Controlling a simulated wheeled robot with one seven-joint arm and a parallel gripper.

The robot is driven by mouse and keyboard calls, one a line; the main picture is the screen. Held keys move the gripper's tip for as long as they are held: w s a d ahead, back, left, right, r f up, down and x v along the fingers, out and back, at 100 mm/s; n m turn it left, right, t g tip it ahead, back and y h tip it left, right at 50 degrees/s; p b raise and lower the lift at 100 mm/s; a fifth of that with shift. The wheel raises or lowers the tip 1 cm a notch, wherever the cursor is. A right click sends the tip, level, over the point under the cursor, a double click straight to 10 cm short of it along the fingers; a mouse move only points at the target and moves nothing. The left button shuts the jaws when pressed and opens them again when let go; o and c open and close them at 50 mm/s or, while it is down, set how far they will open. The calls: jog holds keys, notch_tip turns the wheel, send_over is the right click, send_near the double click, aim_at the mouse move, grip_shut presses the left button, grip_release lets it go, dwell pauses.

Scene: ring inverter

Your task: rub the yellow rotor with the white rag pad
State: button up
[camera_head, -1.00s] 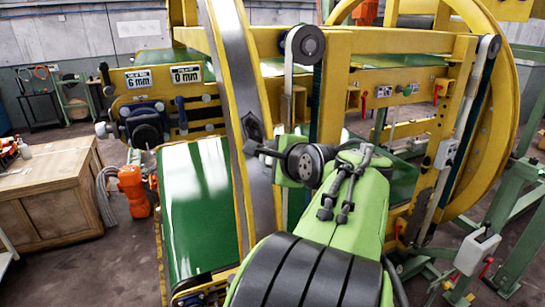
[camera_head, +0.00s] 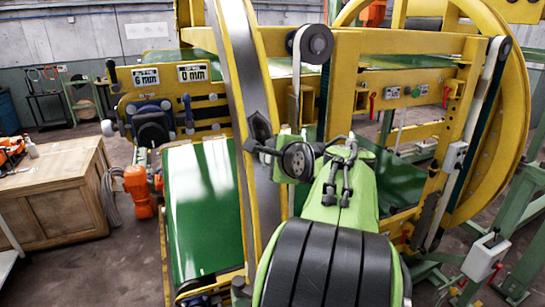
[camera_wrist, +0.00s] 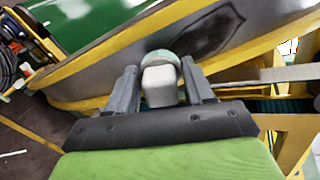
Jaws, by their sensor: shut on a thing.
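The yellow rotor (camera_head: 240,80) is a tall ring with yellow edges and a grey metal face, standing upright left of my arm. A dark stain (camera_head: 259,127) marks its face and also shows large in the wrist view (camera_wrist: 205,35). My gripper (camera_head: 260,149) is at the rotor face, just below the stain. In the wrist view, my gripper (camera_wrist: 162,82) is shut on the white rag pad (camera_wrist: 160,84), a pale block with a greenish rounded top. The pad's far end lies against or very close to the grey face; contact cannot be told. The pad is mostly hidden in the head view.
A yellow machine frame (camera_head: 400,46) and green belt (camera_head: 200,205) surround the rotor. Another large yellow ring (camera_head: 515,110) stands at the right. A wooden crate (camera_head: 55,200) and an orange motor (camera_head: 138,190) are at the left. A yellow bar crosses close to my gripper's right.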

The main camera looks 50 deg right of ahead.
jog(key=shift+w+d, duration=0.1)
jog(key=shift+w, duration=0.05)
jog(key=shift+w+d+f, duration=0.15)
jog(key=shift+w, duration=0.1)
jog(key=shift+w+d+f, duration=0.25)
jog(key=shift+w, duration=0.25)
jog(key=shift+r, duration=0.1)
